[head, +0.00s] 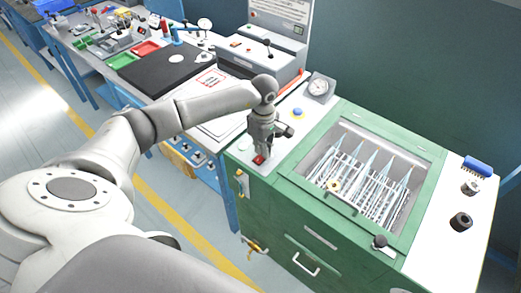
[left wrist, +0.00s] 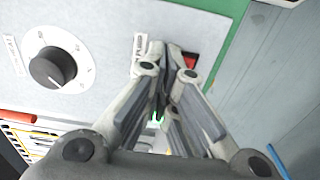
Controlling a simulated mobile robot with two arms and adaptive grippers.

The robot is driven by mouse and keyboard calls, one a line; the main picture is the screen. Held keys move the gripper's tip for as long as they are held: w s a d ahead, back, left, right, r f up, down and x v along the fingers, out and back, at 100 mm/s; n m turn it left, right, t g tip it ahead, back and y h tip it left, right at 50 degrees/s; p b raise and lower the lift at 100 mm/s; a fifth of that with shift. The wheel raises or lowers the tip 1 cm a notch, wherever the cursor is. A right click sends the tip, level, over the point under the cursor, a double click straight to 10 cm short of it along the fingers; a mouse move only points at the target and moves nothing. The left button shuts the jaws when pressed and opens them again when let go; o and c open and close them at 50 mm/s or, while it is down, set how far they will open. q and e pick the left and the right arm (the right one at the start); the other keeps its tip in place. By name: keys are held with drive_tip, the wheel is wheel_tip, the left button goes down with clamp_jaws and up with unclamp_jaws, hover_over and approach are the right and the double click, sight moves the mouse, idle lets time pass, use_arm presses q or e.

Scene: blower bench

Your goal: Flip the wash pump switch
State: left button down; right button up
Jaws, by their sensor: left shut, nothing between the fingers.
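The wash pump switch is a small red rocker (head: 259,160) on the white top panel of the green washer cabinet, near its left front corner. In the left wrist view the red rocker (left wrist: 190,60) shows partly behind my fingers, beside a small label that seems to read PUMP (left wrist: 140,46). My left gripper (head: 261,153) points down right at the switch, shut and empty. In the left wrist view its fingertips (left wrist: 171,50) are together just left of the red part. I cannot tell whether they touch it or which way the rocker is tipped. My right gripper is not in view.
A gauge (head: 319,87) and blue button (head: 298,113) stand farther back. The open basin (head: 423,160) holds a rack of pipettes to the right. A workbench adjoins at left.

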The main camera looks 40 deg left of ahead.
use_arm(q)
drive_tip(key=shift+f, duration=0.3)
drive_tip(key=shift+r, duration=0.1)
drive_tip(key=shift+r+p, duration=1.75)
drive_tip(key=shift+r, duration=1.7)
